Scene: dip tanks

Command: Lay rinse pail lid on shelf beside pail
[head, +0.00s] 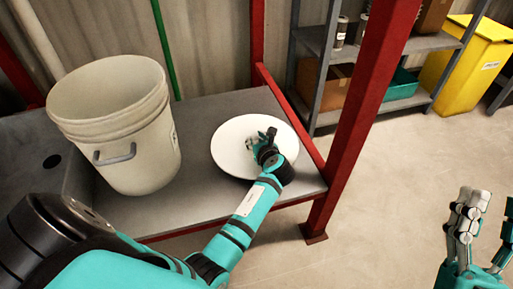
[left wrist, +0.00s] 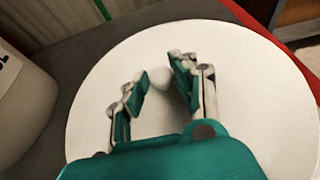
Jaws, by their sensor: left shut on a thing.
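The white round lid (head: 230,150) is level at the grey shelf (head: 200,205), to the right of the rinse pail (head: 125,130). It looks flat on the shelf or just above it; I cannot tell which. My left gripper (head: 264,142) is over the lid, shut on its small white knob (left wrist: 158,80). In the left wrist view the fingers (left wrist: 160,74) stand on both sides of the knob. The pail is open-topped and upright, and its side shows in the left wrist view (left wrist: 22,110). My right gripper (head: 482,222) is open and empty over the floor.
A red post (head: 362,110) rises at the shelf's right end, close to the lid. A grey rack (head: 405,102) with boxes and a yellow bin (head: 465,60) stand behind it. The floor at the right is clear.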

